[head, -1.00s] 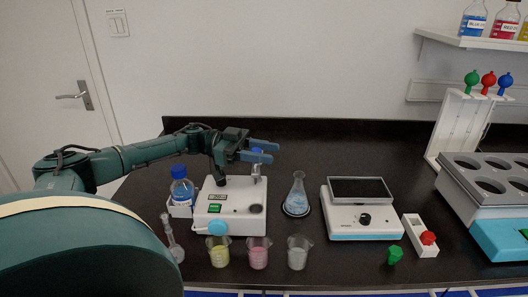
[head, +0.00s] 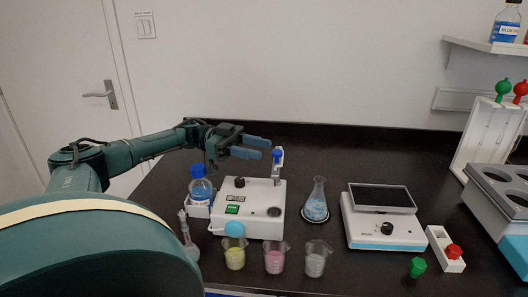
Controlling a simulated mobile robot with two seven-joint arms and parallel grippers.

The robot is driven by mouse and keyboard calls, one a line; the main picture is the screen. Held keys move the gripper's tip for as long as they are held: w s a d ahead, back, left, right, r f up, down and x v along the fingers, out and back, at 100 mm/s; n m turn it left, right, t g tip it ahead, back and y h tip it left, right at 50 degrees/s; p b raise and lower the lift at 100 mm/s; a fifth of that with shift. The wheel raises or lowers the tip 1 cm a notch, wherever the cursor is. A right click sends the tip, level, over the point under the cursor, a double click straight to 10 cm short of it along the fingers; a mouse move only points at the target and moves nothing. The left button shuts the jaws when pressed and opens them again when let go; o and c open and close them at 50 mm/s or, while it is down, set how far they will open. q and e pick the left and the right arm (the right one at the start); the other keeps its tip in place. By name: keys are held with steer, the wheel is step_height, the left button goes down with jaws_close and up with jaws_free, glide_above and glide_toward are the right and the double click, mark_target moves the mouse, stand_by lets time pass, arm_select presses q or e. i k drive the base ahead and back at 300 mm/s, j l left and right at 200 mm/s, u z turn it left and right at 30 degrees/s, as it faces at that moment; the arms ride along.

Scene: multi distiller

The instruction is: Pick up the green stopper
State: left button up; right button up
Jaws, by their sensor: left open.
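A green stopper (head: 417,267) lies on the black bench top near its front edge, at the lower right of the head view. It is just left of a small white holder (head: 445,249) that has a red stopper (head: 453,251) in it. My left gripper (head: 268,147) is open and empty, with its blue fingers pointing right. It is above the back of the white stirrer device, far to the left of the green stopper. My right gripper does not show.
A scale (head: 382,217), a flask (head: 316,203) and beakers with yellow (head: 234,255), pink (head: 274,260) and clear (head: 317,262) contents stand between my left gripper and the green stopper. A grey rack (head: 498,190) stands at the right.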

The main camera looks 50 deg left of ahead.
mark_target(417, 266)
steer(key=k+l, duration=0.2)
steer(key=k, duration=0.3)
steer(key=k+l, duration=0.25)
steer(key=k, duration=0.2)
